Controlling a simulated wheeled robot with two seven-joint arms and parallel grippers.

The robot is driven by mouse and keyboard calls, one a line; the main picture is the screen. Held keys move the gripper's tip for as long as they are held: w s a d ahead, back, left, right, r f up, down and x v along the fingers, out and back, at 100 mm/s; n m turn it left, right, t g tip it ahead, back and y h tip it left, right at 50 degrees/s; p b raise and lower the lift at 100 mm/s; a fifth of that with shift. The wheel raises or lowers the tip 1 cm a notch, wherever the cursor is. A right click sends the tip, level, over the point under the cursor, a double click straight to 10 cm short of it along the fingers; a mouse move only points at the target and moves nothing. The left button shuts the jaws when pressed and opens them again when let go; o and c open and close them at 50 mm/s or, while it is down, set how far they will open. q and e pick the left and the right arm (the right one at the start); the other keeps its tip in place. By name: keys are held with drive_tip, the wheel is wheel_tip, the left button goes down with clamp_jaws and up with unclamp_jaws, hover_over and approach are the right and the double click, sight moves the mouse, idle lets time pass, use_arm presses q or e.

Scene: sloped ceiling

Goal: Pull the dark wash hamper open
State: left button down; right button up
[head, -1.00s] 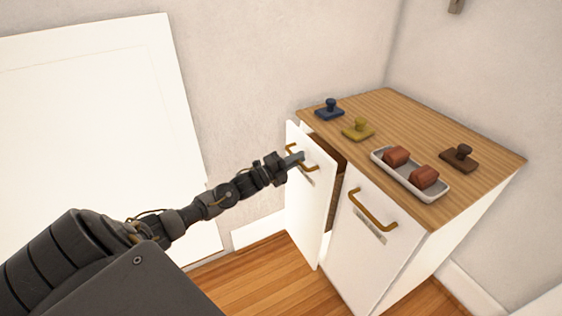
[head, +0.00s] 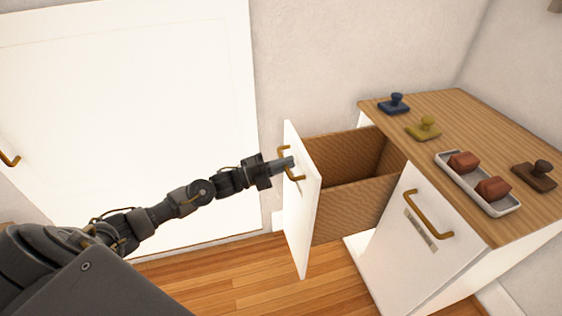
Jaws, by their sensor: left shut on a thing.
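The pulled-out hamper has a white front panel (head: 301,225) and a brown woven bin (head: 353,207) behind it. It stands well out from the left half of the white cabinet, and the inside of the bin shows empty where I can see it. My left gripper (head: 285,166) is shut on the brass handle (head: 291,174) of this front. A second white front (head: 410,245) with its own brass handle (head: 428,214) is closed on the right. My right gripper is not in view.
On the wooden top (head: 460,115) stand a blue stamp-like block (head: 394,104), a yellow one (head: 424,128), a brown one (head: 535,175) and a tray (head: 447,172) with two reddish blocks (head: 464,162). A white door (head: 130,120) is behind my arm. Wooden floor (head: 215,280) lies clear below.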

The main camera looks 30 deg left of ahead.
use_arm(q)
drive_tip(key=shift+s, duration=0.15)
drive_tip(key=c, duration=1.6)
unclamp_jaws()
drive_tip(key=shift+a, duration=0.1)
drive_tip(key=shift+o, duration=0.2)
drive_tip(key=v, duration=1)
drive_tip(key=shift+s+a, duration=0.2)
drive_tip(key=shift+a, duration=0.05)
drive_tip(key=shift+f, duration=0.15)
